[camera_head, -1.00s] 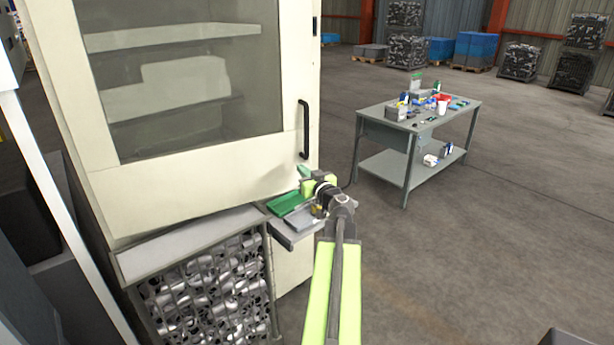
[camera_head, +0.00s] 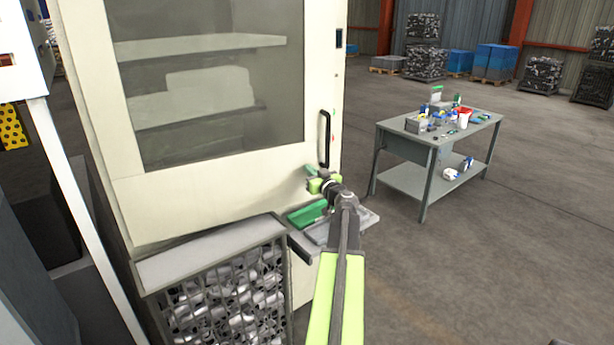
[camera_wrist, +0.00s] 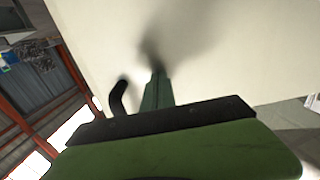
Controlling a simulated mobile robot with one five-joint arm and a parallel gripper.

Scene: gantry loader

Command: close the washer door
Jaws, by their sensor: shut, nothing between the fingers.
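The washer door (camera_head: 220,195) is a cream panel with a large window (camera_head: 200,85) through which shelves show. Its black bar handle (camera_head: 324,138) is upright on the right side. The head view does not make clear whether any gap is left at the door's edge. My gripper (camera_head: 311,171) is shut and empty, in front of the lower right of the door, below and a little left of the handle. In the wrist view the green fingers (camera_wrist: 156,90) point at the cream door surface (camera_wrist: 230,50), with a dark shadow at their tips. I cannot tell whether they touch. The handle (camera_wrist: 118,98) shows beside them.
A shelf with a green tray (camera_head: 307,213) lies just below my gripper. A wire bin of metal parts (camera_head: 225,300) stands below the door. A grey workbench (camera_head: 432,135) with small items stands to the right. The floor between and in front is open.

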